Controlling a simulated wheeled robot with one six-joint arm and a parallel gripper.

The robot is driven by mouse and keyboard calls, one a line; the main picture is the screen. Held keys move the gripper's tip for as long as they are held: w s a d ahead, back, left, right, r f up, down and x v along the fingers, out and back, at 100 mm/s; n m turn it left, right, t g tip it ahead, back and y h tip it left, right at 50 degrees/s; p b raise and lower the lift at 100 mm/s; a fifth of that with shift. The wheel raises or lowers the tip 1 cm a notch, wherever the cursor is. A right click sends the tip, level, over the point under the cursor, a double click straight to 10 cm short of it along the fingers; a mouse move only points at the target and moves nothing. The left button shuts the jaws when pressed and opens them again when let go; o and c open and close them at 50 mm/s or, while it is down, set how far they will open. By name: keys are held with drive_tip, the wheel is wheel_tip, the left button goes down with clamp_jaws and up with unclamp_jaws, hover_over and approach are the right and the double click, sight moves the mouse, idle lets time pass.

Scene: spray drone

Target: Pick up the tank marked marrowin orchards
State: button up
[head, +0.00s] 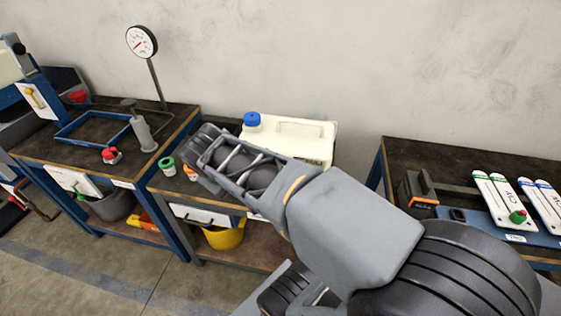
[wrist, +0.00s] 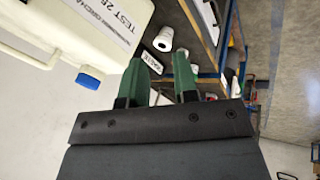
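A cream tank (head: 315,135) with a blue cap (head: 252,120) and a moulded handle on top stands on the middle bench, partly hidden behind my arm. In the wrist view the tank (wrist: 60,25) fills the upper left, its blue cap (wrist: 89,78) pointing down in the picture. Its label is cut off; I can read "TEST 28" and part of a word that may be "orchards". My gripper (wrist: 160,62) has two green fingers standing apart with nothing held between them. The fingers are beside the tank, apart from it. In the head view the fingertips are hidden.
A small green-topped container (head: 167,165) stands at the middle bench's front left. The left bench holds a dial gauge (head: 142,42), a blue frame and a grey cylinder (head: 143,132). White packs (head: 505,200) lie on the right bench. A yellow bucket (head: 224,235) is below.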

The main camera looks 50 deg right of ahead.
drive_tip(key=w+d+n+h+b, duration=0.25)
drive_tip(key=d+h+b, duration=0.35)
drive_tip(key=d, duration=0.5)
drive_tip(key=h+b, duration=0.3)
drive_tip(key=h, duration=0.1)
approach(286, 120)
drive_tip(key=x, duration=0.6)
drive_tip(key=shift+s+d+f, duration=0.15)
drive_tip(key=shift+d+f, duration=0.15)
drive_tip(key=shift+x, duration=3)
drive_tip(key=shift+r, duration=0.1)
drive_tip(key=shift+c, duration=0.3)
clamp_jaws()
drive_tip(key=shift+r, duration=0.15)
